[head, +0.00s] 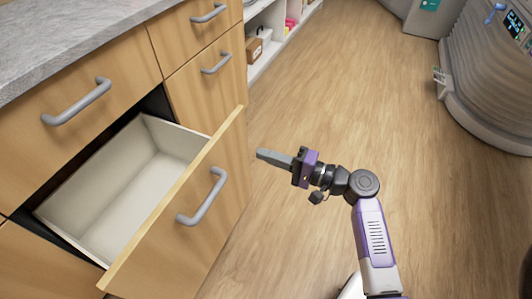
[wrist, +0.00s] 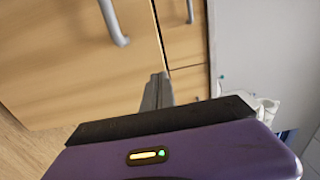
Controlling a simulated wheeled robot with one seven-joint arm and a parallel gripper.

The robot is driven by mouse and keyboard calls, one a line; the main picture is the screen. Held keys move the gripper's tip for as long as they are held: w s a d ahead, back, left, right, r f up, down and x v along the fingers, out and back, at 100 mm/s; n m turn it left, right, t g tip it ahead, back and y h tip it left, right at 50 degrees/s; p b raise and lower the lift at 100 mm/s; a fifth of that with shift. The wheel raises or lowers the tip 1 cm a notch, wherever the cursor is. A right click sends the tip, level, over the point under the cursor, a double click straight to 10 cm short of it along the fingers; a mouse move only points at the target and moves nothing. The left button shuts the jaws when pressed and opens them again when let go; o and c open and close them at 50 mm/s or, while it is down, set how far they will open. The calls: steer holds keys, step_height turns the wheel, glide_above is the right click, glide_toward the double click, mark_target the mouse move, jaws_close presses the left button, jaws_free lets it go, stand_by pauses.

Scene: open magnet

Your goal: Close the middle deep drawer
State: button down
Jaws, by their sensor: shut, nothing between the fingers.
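The deep drawer (head: 190,213) with a wooden front stands pulled well out of the cabinet in the head view. Its white inside (head: 120,190) is empty. Its grey bar handle (head: 203,196) is on the front face. My gripper (head: 262,154) is shut and empty, to the right of the drawer front and apart from it, with its fingers pointing left towards it. In the wrist view the shut fingers (wrist: 157,90) point at wooden fronts, and a grey handle (wrist: 113,22) shows at the upper left.
A grey countertop (head: 70,35) lies above the cabinet. The drawer above the open one (head: 90,110) and the fronts behind are shut. Shelves with boxes (head: 265,40) stand at the back. A large grey machine (head: 490,70) is at the right. The wooden floor (head: 330,80) between is clear.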

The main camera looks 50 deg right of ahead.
mark_target(220, 139)
steer(key=b+x, duration=0.1)
steer(key=x, duration=1)
steer(key=shift+b, duration=0.35)
steer(key=shift+w, duration=0.1)
